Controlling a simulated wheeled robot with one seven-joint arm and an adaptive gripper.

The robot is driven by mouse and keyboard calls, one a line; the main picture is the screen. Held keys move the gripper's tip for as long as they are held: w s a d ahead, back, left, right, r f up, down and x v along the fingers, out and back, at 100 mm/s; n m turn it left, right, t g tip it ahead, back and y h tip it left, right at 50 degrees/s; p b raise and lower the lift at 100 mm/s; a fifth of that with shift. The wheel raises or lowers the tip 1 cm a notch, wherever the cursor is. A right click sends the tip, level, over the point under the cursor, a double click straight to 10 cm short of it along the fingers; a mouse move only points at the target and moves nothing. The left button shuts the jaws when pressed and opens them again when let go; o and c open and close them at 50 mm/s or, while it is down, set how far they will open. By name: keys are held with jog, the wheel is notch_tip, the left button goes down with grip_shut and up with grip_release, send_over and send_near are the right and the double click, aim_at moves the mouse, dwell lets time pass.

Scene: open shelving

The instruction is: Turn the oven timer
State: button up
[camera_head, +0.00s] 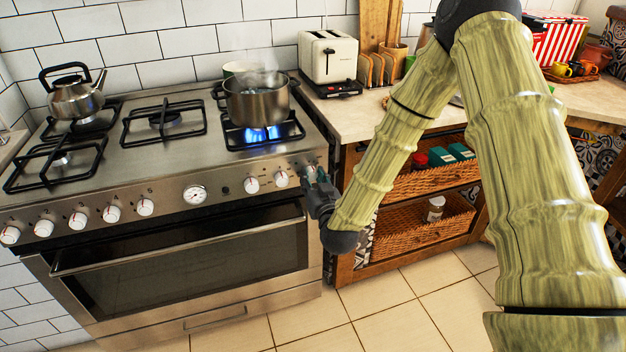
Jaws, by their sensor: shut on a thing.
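The steel oven (150,250) stands at the left, with a row of white knobs along its front panel. A round white dial with a dark face mark (195,194) sits near the middle of that panel. My gripper (312,179) is at the right end of the panel and shut on the rightmost knob (308,171). The gripper partly hides this knob. I cannot read any marks around it, so I cannot tell from the picture which control is labelled as the timer.
A steaming pot (257,103) stands over a lit blue flame, above and left of my gripper. A kettle (75,96) is on the back left burner. The tiled floor (400,305) is clear.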

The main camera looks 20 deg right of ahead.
jog(key=shift+m, duration=0.6)
jog(key=o, duration=1)
jog(key=shift+o, duration=0.2)
jog(key=s, duration=1.2)
jog(key=shift+r, duration=0.2)
jog(key=shift+a, duration=0.1)
